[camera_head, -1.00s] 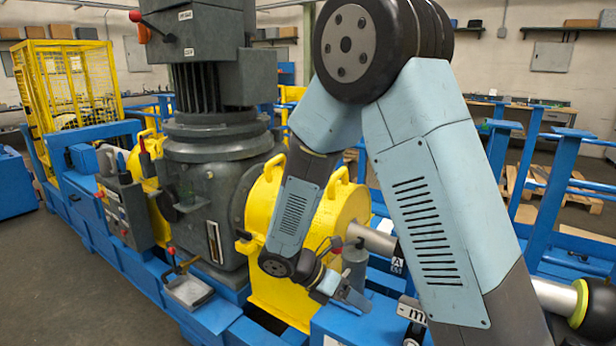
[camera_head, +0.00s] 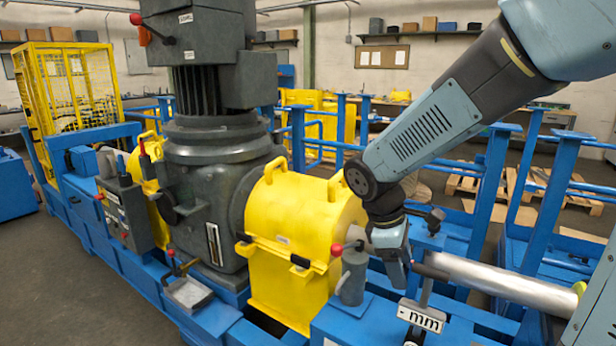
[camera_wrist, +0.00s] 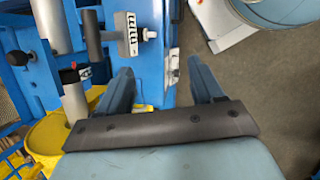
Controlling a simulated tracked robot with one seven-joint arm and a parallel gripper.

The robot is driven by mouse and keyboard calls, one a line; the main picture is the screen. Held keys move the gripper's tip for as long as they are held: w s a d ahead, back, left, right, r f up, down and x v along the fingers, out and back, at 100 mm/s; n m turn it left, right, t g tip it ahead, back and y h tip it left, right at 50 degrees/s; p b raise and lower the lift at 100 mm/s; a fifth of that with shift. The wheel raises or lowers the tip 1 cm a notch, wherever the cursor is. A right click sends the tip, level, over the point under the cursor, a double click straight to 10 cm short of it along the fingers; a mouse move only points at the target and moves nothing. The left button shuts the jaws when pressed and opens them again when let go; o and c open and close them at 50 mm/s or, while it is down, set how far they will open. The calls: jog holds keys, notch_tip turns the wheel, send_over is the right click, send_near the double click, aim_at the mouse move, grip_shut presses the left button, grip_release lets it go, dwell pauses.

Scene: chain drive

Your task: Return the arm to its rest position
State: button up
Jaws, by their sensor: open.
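My gripper (camera_head: 402,268) is at the end of my blue-grey arm, right of the yellow housing and above the blue frame. In the wrist view my gripper (camera_wrist: 162,85) shows two blue fingers spread wide apart, with nothing between them. Below the gap lie the blue frame and the grey floor. The arm is bent, coming in from the upper right in the head view.
The yellow housing (camera_head: 290,240) stands left of my gripper, with a grey motor (camera_head: 215,130) behind it. A small "mm" plate (camera_head: 421,316) and a metal shaft (camera_head: 500,278) are close by. Blue posts (camera_head: 490,180) stand behind.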

jog(key=s+d+r+m+t+y, duration=0.4)
jog(key=s+r+m, duration=0.5)
jog(key=r+m, duration=0.3)
jog(key=shift+s+d+m+t, duration=0.2)
jog(key=shift+d+m+t, duration=0.2)
jog(key=shift+d+t, duration=0.4)
jog(key=shift+a, duration=0.15)
